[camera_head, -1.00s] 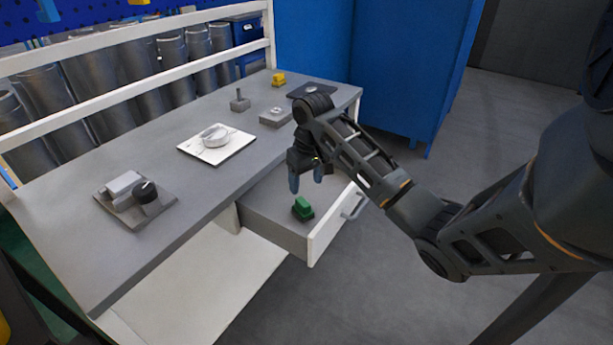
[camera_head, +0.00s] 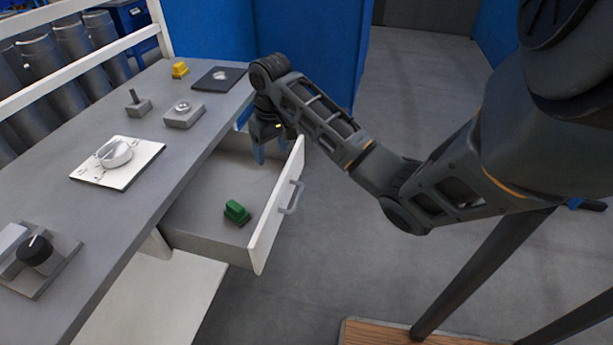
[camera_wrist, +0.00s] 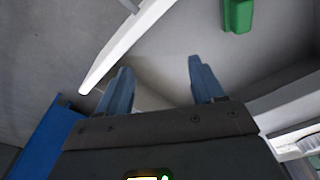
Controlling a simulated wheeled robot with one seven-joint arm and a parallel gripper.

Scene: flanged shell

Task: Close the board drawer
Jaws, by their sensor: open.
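The board drawer (camera_head: 195,213) stands pulled out from under the grey workbench, with a white front and a grey handle (camera_head: 291,197) on its outer face. A green block (camera_head: 237,211) lies on its floor; the block also shows at the top of the wrist view (camera_wrist: 238,14). My gripper (camera_head: 272,154) points down over the drawer's far end, inside of the white front. Its blue fingers (camera_wrist: 160,85) are apart with nothing between them. In the wrist view the white front (camera_wrist: 128,42) runs just left of the fingers. Whether the fingertips touch the drawer cannot be told.
A blue cabinet (camera_head: 305,50) stands behind. Floor right of the drawer is open.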

